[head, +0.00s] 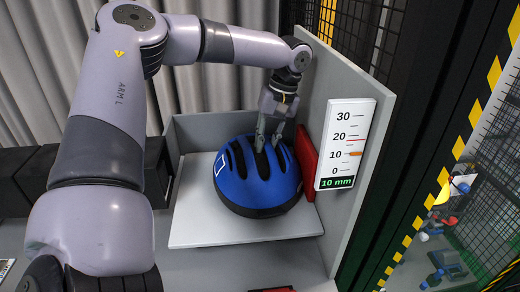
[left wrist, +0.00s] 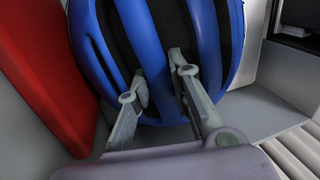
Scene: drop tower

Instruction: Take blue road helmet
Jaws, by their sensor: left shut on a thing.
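The blue road helmet (head: 257,180), with dark vent slots, rests on the light grey platform (head: 205,227) in the head view. It fills the upper middle of the left wrist view (left wrist: 207,45). My left gripper (head: 268,140) reaches down onto the top of the helmet. In the left wrist view its two fingers (left wrist: 160,85) go into the dark vents on either side of a blue rib and are shut on it. The fingertips are partly hidden in the vents. My right gripper is in neither view.
A red block (head: 306,165) stands close to the helmet's right side; it is large at left in the wrist view (left wrist: 45,75). A grey wall (head: 345,75) carries a gauge (head: 345,145) reading 10 mm. Black mesh fencing with striped posts stands at right.

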